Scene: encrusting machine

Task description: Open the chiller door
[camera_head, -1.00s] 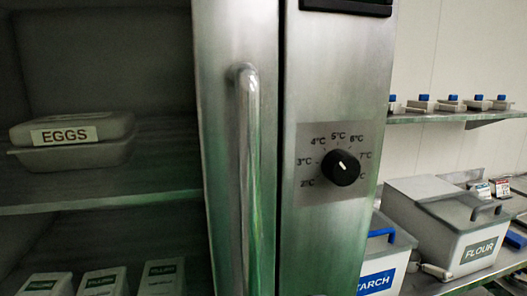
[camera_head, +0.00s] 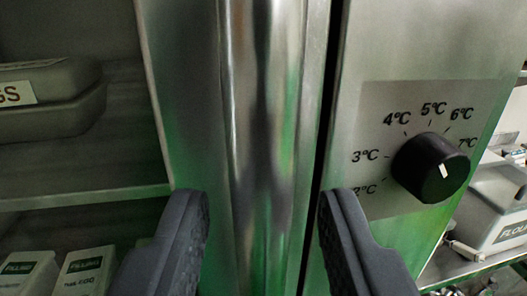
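The chiller door's vertical metal handle (camera_head: 265,120) runs down the middle of the view, very close to the camera. The door's steel frame (camera_head: 178,110) shows to its left, and a dark gap separates the door from the control panel on the right. The door looks shut. My gripper (camera_head: 264,215) is open, with one dark finger on each side of the handle. I cannot tell whether either finger touches it. The lower end of the handle is out of view.
A temperature dial (camera_head: 430,168) sticks out of the panel just right of the right finger. Behind the door's glass, an eggs container (camera_head: 50,100) sits on a shelf, with several cartons (camera_head: 85,272) below. A flour bin (camera_head: 495,205) stands at far right.

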